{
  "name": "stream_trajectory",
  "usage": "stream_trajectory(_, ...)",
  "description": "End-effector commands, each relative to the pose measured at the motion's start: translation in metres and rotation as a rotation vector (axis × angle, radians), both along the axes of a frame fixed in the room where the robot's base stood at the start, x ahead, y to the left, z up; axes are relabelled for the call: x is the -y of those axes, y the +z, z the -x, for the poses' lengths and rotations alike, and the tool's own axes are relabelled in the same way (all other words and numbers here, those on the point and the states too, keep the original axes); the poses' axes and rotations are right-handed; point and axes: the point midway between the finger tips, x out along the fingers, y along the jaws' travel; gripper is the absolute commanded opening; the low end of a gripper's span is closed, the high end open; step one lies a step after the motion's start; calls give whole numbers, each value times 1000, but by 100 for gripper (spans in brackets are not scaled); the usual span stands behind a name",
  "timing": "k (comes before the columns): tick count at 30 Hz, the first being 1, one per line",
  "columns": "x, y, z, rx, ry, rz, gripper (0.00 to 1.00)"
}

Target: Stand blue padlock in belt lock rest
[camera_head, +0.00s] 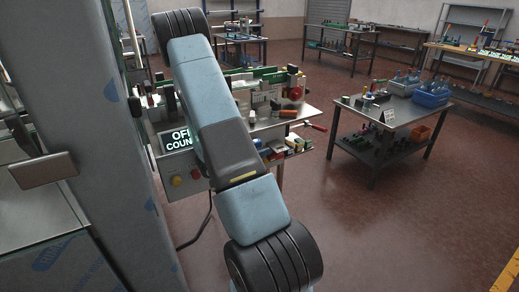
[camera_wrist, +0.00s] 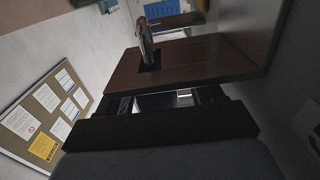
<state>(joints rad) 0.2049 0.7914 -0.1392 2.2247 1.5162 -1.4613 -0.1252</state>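I cannot pick out the blue padlock or the belt lock rest in either view. My gripper (camera_wrist: 165,105) shows as dark parts low in the wrist view. Its fingertips are not clear, so I cannot tell whether it is open or shut or holds anything. Beyond it is a dark brown panel (camera_wrist: 195,60) with a shiny metal piece (camera_wrist: 147,42) at its far side. In the head view my arm crosses the middle, and the gripper is not seen there.
A cluttered bench with a lettered sign (camera_head: 178,140) stands behind my arm. A metal table (camera_head: 405,112) at right holds blue bins (camera_head: 432,95). More benches line the back. The red floor at lower right is clear. A notice board (camera_wrist: 45,115) shows in the wrist view.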

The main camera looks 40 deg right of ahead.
Motion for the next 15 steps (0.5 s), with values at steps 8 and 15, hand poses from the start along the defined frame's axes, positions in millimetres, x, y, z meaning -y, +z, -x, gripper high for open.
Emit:
stream_trajectory(8, -2, 0, -1, 1, 1, 1, 66)
stream_trajectory(15, -29, 0, -8, 0, 4, 1, 66)
